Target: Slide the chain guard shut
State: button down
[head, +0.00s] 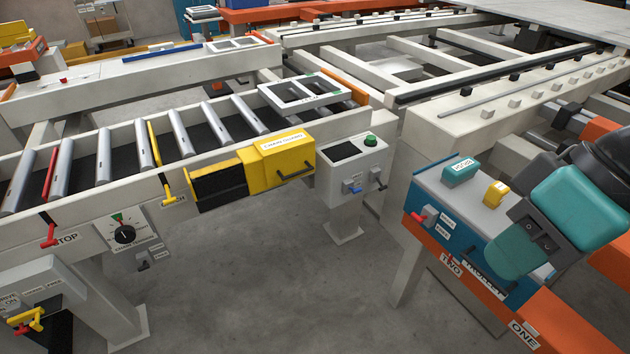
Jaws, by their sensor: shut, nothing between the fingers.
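The chain guard (270,161) is a yellow cover with a white label on the side of the roller conveyor. A dark handle bar (296,166) sticks out from its front. Parts of my arm, teal and dark grey, show at the right edge, well to the right of the guard and in front of a blue control panel. The fingers of my gripper do not show.
A grey control post (352,165) with a green button stands just right of the guard. A yellow lever (168,186) and a red stop lever (50,236) stick out left of it. The blue panel (437,205) is near my arm. The concrete floor (270,280) in front is clear.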

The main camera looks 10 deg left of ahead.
aim_at(289, 155)
jog(key=u, duration=0.25)
jog(key=i, duration=1)
jog(key=z, duration=0.15)
